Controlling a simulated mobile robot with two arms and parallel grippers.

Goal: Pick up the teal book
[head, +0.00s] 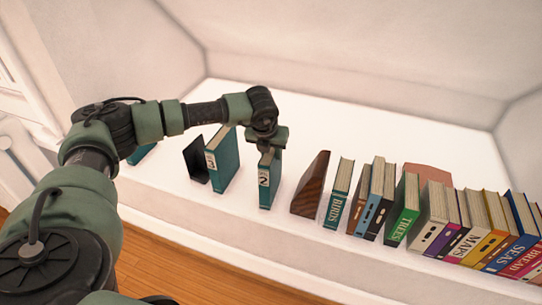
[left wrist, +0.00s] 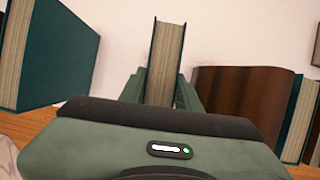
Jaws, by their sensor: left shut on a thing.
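A teal book marked 2 (head: 265,184) stands upright on the white ledge, with a pale label on its spine. My left gripper (head: 270,150) reaches it from above and is shut on it. In the left wrist view the book (left wrist: 165,62) stands between the two green fingers (left wrist: 163,92), its page edges toward the camera. Another teal book, marked 3 (head: 224,163), stands to its left, apart from it; it also shows in the left wrist view (left wrist: 62,50). My right gripper is not in view.
A brown wooden bookend (head: 311,188) stands right of the held book. Beyond it a teal BIRDS book (head: 338,197) starts a long row of several books. A black bookend (head: 196,160) stands left of book 3. The ledge (head: 330,125) behind is mostly clear.

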